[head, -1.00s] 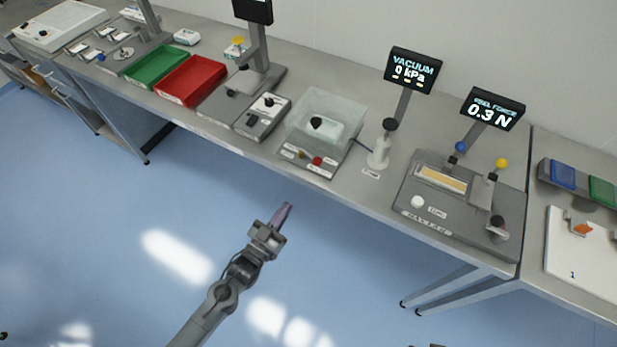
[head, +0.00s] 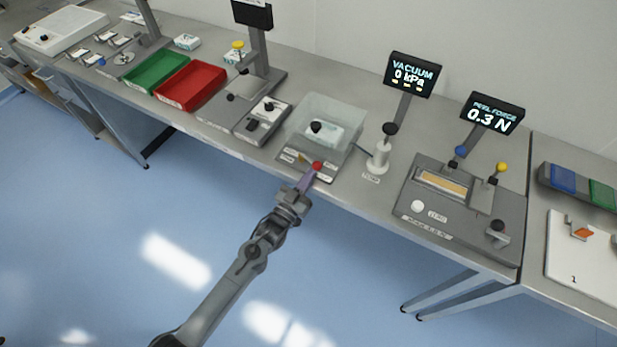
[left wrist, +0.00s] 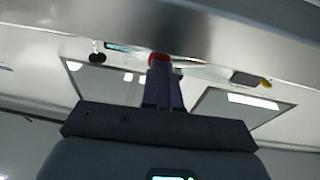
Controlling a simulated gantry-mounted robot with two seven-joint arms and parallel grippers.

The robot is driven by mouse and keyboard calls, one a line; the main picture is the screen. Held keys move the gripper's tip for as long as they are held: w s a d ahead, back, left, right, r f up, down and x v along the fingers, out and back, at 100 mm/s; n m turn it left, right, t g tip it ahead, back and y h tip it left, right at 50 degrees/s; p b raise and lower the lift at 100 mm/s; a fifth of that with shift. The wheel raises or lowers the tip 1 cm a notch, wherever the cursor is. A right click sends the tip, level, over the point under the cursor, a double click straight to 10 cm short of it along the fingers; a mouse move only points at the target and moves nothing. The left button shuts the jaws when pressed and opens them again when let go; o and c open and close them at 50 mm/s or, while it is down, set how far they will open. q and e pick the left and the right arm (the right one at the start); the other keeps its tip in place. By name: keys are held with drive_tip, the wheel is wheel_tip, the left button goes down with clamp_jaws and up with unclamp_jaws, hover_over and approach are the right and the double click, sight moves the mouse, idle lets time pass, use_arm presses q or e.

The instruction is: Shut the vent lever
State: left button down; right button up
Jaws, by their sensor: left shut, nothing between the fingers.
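The vacuum chamber (head: 340,110) with its clear lid stands at the front of the bench. On its front panel are a red knob (head: 317,166) and a small yellow-brown lever (head: 302,158); I cannot read which is labelled as the vent. My left gripper (head: 308,181) is shut and empty, with its fingertips at the panel's front edge just below the red knob. In the left wrist view the fingers (left wrist: 161,84) point at the red knob (left wrist: 158,58), which shows right at their tips. I cannot tell if they touch. My right gripper is not in view.
A pump with a black knob (head: 389,129) and the vacuum display (head: 413,75) reading 0 kPa stand to the chamber's right. A keyed grey box (head: 263,120) is to its left. The bench's front edge lies under my left gripper; the floor before it is clear.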

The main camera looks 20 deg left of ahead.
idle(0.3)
use_arm(q)
drive_tip(key=shift+w+d, duration=0.2)
drive_tip(key=shift+w+d+n+y, duration=0.4)
drive_tip(key=shift+d+n+y, duration=0.1)
drive_tip(key=shift+y, duration=0.3)
drive_tip(key=shift+w+d, duration=0.25)
drive_tip(key=shift+d, duration=0.05)
drive_tip(key=shift+a, duration=0.1)
drive_tip(key=shift+s, duration=0.15)
